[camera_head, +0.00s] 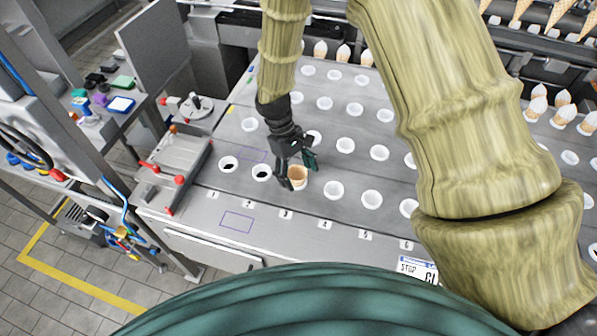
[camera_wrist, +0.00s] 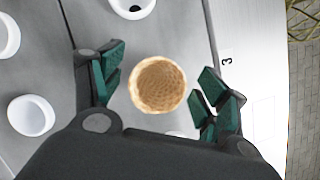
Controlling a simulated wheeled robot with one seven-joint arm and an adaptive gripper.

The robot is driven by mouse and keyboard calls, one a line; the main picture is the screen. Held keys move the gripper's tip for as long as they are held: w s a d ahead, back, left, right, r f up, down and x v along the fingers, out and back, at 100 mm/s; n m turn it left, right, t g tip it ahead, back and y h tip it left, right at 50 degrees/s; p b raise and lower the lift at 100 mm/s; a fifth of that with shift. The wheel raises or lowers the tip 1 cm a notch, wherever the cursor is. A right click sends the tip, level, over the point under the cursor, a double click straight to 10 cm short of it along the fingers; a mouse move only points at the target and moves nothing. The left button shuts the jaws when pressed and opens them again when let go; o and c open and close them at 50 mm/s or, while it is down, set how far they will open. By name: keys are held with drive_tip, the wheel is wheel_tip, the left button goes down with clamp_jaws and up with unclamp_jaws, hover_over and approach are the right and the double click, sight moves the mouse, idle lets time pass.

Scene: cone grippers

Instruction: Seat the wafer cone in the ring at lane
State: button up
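The wafer cone (camera_head: 298,174) is tan and open at the top. It stands upright at the ring in line with label 3, and a bit of white rim (camera_head: 302,187) shows below it. In the wrist view the cone (camera_wrist: 158,84) is between my fingers and hides the ring beneath. My gripper (camera_head: 297,172) is open around the cone. In the wrist view my gripper (camera_wrist: 158,92) has green pads with a clear gap to the cone on both sides. How deep the cone sits cannot be told.
White rings with dark holes stand at lane 1 (camera_head: 228,164) and lane 2 (camera_head: 262,173). A white ring at lane 4 (camera_head: 334,190) is close on the right. More rings fill the rows behind. A tray with red handles (camera_head: 178,155) is at left.

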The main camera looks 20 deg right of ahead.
drive_tip(key=v, duration=1.2)
drive_tip(key=shift+s, duration=0.15)
idle(0.7)
